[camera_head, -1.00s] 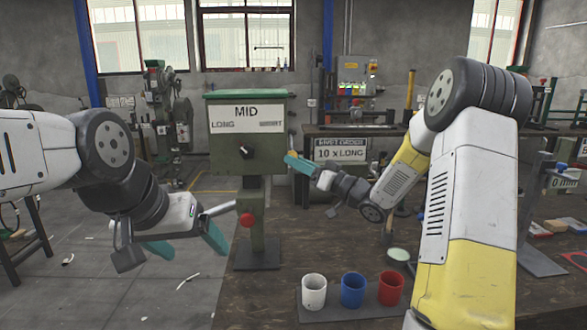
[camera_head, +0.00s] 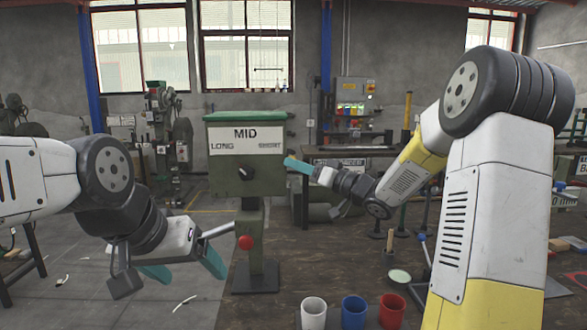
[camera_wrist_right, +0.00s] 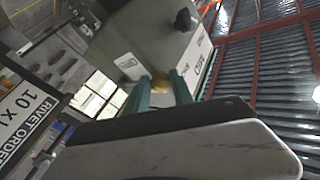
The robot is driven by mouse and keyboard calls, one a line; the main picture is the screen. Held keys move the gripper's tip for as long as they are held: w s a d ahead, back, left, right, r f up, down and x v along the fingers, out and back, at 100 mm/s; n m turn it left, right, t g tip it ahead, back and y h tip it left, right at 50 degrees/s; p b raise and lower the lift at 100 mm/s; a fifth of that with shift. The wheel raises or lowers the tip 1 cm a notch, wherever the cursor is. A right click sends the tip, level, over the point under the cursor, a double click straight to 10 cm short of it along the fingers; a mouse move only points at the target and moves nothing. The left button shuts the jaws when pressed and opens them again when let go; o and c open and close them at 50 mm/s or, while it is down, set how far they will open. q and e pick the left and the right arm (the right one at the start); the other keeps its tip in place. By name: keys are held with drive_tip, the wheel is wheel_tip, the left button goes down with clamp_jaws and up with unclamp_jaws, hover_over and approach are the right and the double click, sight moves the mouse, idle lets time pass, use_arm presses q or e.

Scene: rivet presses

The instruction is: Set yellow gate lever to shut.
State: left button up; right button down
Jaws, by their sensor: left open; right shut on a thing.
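The yellow gate lever's knob (camera_wrist_right: 161,80) shows in the right wrist view between the teal fingers of my right gripper (camera_wrist_right: 163,84), which is shut on it. In the head view this gripper (camera_head: 290,162) is at the right side of the green press head (camera_head: 246,150); the lever is hidden or too small to see there. The press head bears a plate (camera_head: 247,140) reading MID, LONG and SHORT, and a black knob (camera_head: 246,174). My left gripper (camera_head: 184,264) is open and empty, left of the press's red knob (camera_head: 246,242).
White (camera_head: 314,312), blue (camera_head: 354,312) and red (camera_head: 392,310) cups stand at the front of the bench. A rivet order sign (camera_wrist_right: 30,112) is partly in the right wrist view. Bare floor lies at the left, with a few scraps.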

drive_tip(key=shift+w+d+r, duration=0.1)
drive_tip(key=shift+d+r, duration=0.05)
drive_tip(key=shift+d, duration=0.05)
drive_tip(key=c, duration=1.1)
unclamp_jaws()
drive_tip(key=shift+a, duration=0.1)
drive_tip(key=v, duration=0.8)
drive_tip(key=shift+c, duration=0.4)
